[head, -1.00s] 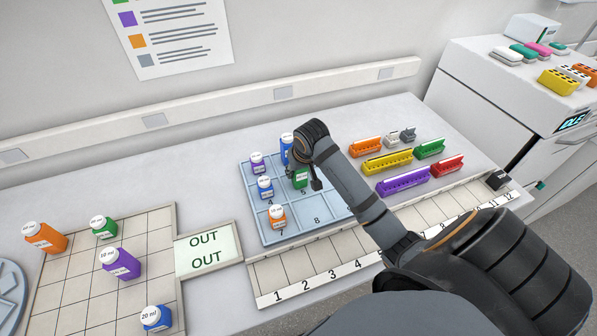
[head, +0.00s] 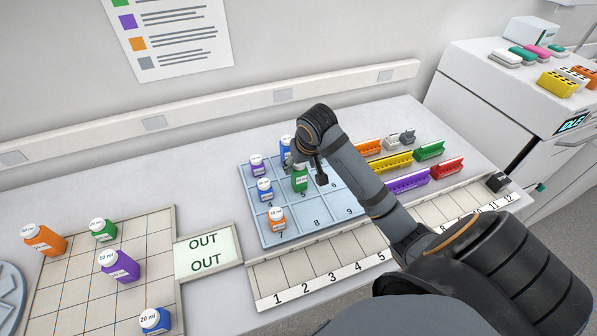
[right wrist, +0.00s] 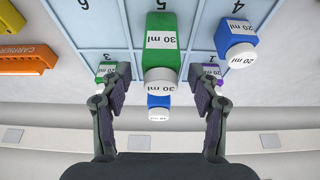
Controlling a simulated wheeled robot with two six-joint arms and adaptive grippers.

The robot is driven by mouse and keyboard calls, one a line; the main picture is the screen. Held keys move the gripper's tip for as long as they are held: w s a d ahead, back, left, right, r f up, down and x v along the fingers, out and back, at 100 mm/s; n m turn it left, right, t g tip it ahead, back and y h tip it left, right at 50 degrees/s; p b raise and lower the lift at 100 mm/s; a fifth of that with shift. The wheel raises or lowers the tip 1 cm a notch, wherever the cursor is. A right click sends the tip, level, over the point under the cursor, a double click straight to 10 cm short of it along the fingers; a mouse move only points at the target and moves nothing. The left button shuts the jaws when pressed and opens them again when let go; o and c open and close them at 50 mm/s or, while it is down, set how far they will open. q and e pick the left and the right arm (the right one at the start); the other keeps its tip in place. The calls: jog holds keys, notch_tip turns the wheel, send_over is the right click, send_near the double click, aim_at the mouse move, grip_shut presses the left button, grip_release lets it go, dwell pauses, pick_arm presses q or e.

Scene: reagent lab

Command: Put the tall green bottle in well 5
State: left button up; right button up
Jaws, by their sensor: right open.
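The tall green bottle (head: 299,179), labelled 30 ml with a white cap, stands upright in well 5 of the blue rack (head: 333,221). In the right wrist view the bottle (right wrist: 161,38) shows between the fingers, with the number 5 at its base. My right gripper (right wrist: 159,78) is open and empty, one finger to each side of the bottle's line, with visible gaps between fingers and bottle. In the head view it hangs beside and behind the bottle, partly hidden by my wrist. My left gripper is not in view.
Neighbouring wells hold a purple bottle (head: 257,165), blue bottles (head: 265,189) (head: 286,148) and an orange bottle (head: 277,219). A smaller green bottle (right wrist: 107,69) stands in well 3. Wells 6, 8 and 9 look empty. Coloured carriers (head: 390,162) lie right of the rack; a tile grid (head: 75,290) holds bottles at left.

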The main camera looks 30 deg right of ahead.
jog(key=v, duration=0.6)
